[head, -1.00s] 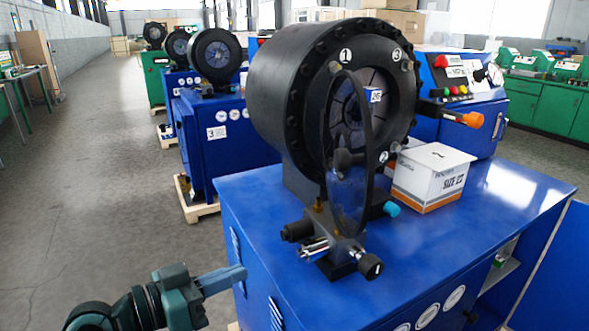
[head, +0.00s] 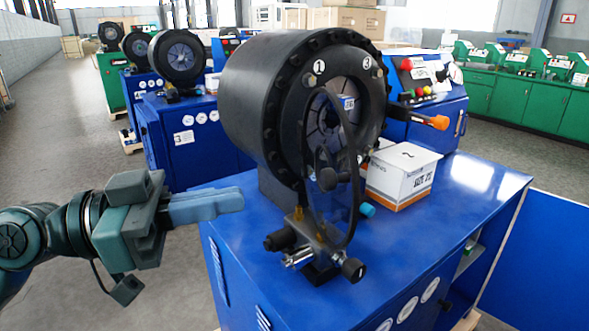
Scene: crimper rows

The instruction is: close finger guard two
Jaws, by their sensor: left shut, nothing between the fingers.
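The finger guard (head: 354,222) is a clear disc with a black rim and a dark knob. It stands swung out, edge toward me, in front of the round black crimper head (head: 262,100) and apart from its open face. Small number plates 1 and 3 show on the head's face. My left gripper (head: 238,200) is shut and empty, left of the guard and the head, pointing right, with a gap before the guard. My right gripper is not in view.
The head stands on a blue bench (head: 400,250). A white box (head: 402,175) marked 2 lies right of the guard. A valve block (head: 308,255) with black knobs sits below the guard. Other crimpers (head: 178,57) stand behind at left. The floor at left is open.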

